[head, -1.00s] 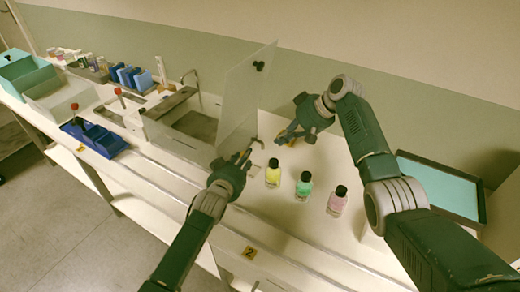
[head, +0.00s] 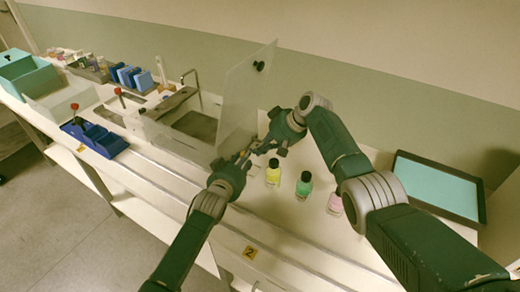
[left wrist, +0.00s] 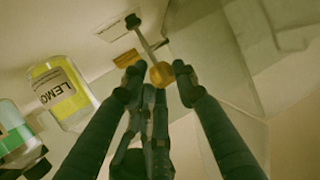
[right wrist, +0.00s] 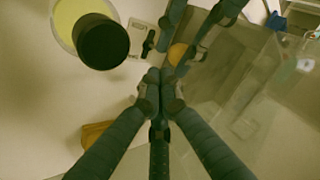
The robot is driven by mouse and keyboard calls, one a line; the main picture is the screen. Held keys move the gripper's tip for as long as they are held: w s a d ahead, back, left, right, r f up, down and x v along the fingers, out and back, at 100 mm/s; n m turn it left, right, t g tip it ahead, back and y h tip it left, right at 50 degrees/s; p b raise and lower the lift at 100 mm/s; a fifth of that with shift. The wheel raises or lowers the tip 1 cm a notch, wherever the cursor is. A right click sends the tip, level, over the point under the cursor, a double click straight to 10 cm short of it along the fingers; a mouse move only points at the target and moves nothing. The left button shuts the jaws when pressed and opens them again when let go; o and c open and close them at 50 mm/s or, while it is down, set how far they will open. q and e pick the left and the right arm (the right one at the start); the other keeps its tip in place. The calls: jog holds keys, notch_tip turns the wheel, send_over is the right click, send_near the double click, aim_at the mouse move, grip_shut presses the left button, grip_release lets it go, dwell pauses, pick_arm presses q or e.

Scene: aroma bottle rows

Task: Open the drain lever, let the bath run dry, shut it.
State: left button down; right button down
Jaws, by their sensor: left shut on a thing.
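A thin lever with a gold knob (left wrist: 162,73) shows in the left wrist view, its stem running up to a black part. My left gripper (head: 244,157) is shut on this knob, fingertips on either side. The knob also shows in the right wrist view (right wrist: 178,52). My right gripper (right wrist: 163,85) has its fingertips together with nothing visible between them, close beside the left fingers. In the head view both grippers hide most of the lever. The sunken grey bath (head: 196,125) lies behind a clear upright panel (head: 243,95). Its water level cannot be made out.
Yellow (head: 272,175), green (head: 303,187) and pink (head: 335,203) bottles stand right of the grippers, the pink one partly behind my right arm. A teal tray (head: 440,185) lies far right.

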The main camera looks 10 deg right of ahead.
pick_arm(q)
jog(key=shift+w+a+r, duration=0.1)
jog(key=shift+w+a, duration=0.1)
jog(key=shift+a, duration=0.2)
pick_arm(e)
jog(key=shift+a, duration=0.1)
pick_arm(q)
jog(key=shift+d, duration=0.1)
pick_arm(e)
jog(key=shift+s+a, duration=0.4)
jog(key=shift+a, duration=0.2)
pick_arm(q)
jog(key=c, duration=1.5)
grip_release()
jog(key=shift+o, duration=0.2)
pick_arm(e)
jog(key=shift+w+a, duration=0.15)
jog(key=shift+a, duration=0.2)
pick_arm(q)
jog(key=shift+s, duration=0.1)
pick_arm(e)
jog(key=shift+d, duration=0.15)
